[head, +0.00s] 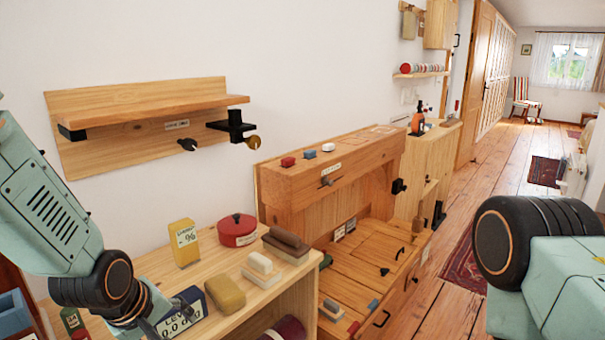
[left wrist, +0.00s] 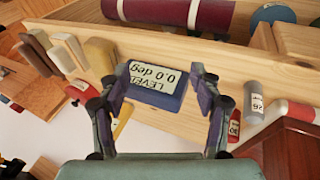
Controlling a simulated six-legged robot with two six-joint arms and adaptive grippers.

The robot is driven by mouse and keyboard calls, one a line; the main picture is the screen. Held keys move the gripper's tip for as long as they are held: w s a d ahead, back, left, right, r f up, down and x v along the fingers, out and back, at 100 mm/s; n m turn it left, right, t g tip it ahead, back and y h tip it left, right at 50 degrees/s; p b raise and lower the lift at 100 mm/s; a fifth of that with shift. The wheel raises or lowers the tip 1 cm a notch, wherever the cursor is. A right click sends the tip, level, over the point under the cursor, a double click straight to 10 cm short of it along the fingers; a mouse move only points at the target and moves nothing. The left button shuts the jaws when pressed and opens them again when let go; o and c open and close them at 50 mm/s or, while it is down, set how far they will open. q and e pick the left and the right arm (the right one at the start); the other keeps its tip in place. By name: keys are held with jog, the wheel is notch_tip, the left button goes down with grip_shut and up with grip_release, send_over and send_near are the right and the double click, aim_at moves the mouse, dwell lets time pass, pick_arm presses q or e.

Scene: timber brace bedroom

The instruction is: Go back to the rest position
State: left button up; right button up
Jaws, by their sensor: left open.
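My left arm comes in from the left in the head view. Its gripper (head: 150,325) hangs at the near edge of the wooden bench top (head: 165,268), partly cut off by the frame. In the left wrist view the left gripper (left wrist: 160,84) is open. A dark blue level box (left wrist: 158,86) with a white display reading 0.0 deg shows between its fingers. Whether the fingers touch it I cannot tell. The level box also shows in the head view (head: 182,312), beside the gripper. My right arm shows at the right; its gripper is out of view.
On the bench stand a yellow box (head: 185,243), a red tin (head: 237,230), an olive block (head: 225,294) and several brushes or blocks. A wall shelf (head: 150,115) with black clamps is above. Open wooden floor (head: 510,150) lies at the right.

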pick_arm(q)
jog(key=s+f+m+g, duration=0.2)
jog(key=s+f+m, duration=0.2)
jog(key=s+f, duration=0.6)
jog(key=s+f+m+g+y, duration=0.1)
jog(key=s+f+m+g, duration=0.2)
jog(key=s+f, duration=0.8)
jog(key=s+m, duration=0.2)
jog(key=s, duration=0.6)
jog(key=shift+s+d+m, duration=0.15)
jog(key=shift+s+m, duration=0.05)
jog(key=shift+m, duration=0.1)
